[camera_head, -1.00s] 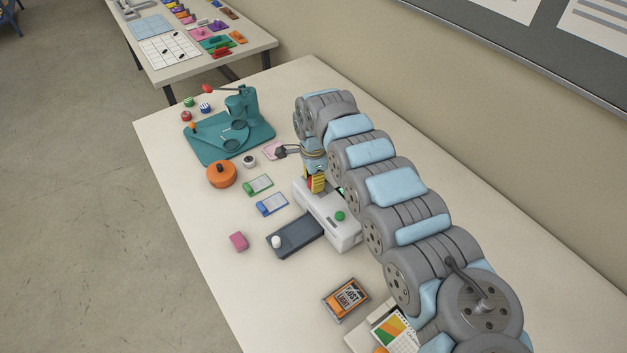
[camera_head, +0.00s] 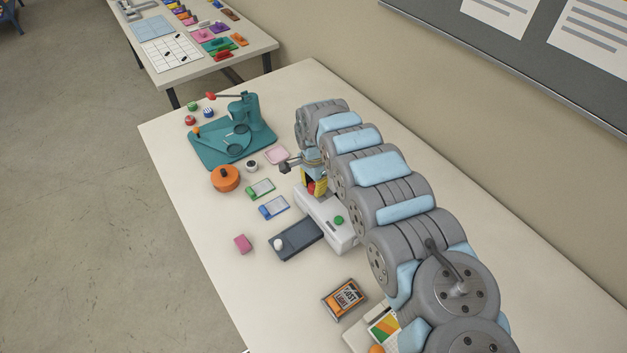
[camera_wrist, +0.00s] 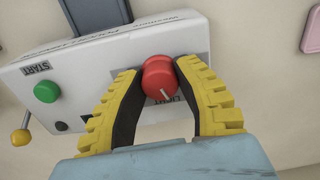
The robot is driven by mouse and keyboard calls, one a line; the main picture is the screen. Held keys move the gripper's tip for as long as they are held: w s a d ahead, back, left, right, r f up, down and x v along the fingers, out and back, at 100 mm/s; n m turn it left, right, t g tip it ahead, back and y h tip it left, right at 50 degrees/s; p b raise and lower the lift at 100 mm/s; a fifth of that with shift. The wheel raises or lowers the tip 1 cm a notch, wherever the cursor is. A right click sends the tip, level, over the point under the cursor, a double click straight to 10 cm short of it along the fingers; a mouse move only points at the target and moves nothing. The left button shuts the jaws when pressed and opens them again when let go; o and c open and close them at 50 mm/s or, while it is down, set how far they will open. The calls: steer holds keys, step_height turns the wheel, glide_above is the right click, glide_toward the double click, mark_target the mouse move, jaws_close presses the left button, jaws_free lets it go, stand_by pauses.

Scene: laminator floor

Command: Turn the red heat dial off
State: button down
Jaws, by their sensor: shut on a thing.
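The red heat dial (camera_wrist: 159,77) sits on the white laminator (camera_wrist: 95,70), with a pale pointer line on its face toward the lower right in the wrist view. My gripper (camera_wrist: 160,72) has its yellow ribbed fingers shut on the dial from both sides. In the head view, my gripper (camera_head: 314,188) is at the far end of the laminator (camera_head: 328,222), and a bit of red shows between the fingers. The green START button shows on the laminator in the wrist view (camera_wrist: 47,91). Part of the lettering beside the dial is hidden by a finger.
A dark tray (camera_head: 298,240) with a white knob lies at the laminator's front. Name badges (camera_head: 272,207), an orange round container (camera_head: 225,178) and a teal press (camera_head: 230,145) stand to the left. A pink piece (camera_wrist: 312,30) lies near the gripper. A boxed item (camera_head: 344,299) lies nearer.

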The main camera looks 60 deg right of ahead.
mark_target(313, 185)
steer(key=shift+a+r+n+p, duration=0.1)
steer(key=shift+a+n+p, duration=0.1)
steer(key=shift+n+p, duration=0.65)
steer(key=shift+d+n+p, duration=0.1)
steer(key=shift+n+p, duration=0.6)
steer(key=shift+n, duration=0.25)
steer(key=shift+f+n, duration=0.2)
steer(key=shift+n, duration=2.1)
steer(key=c, duration=0.6)
jaws_free()
steer(key=shift+d, duration=0.1)
steer(key=shift+r+p, duration=0.2)
steer(key=shift+p, duration=0.1)
steer(key=shift+r, duration=5.85)
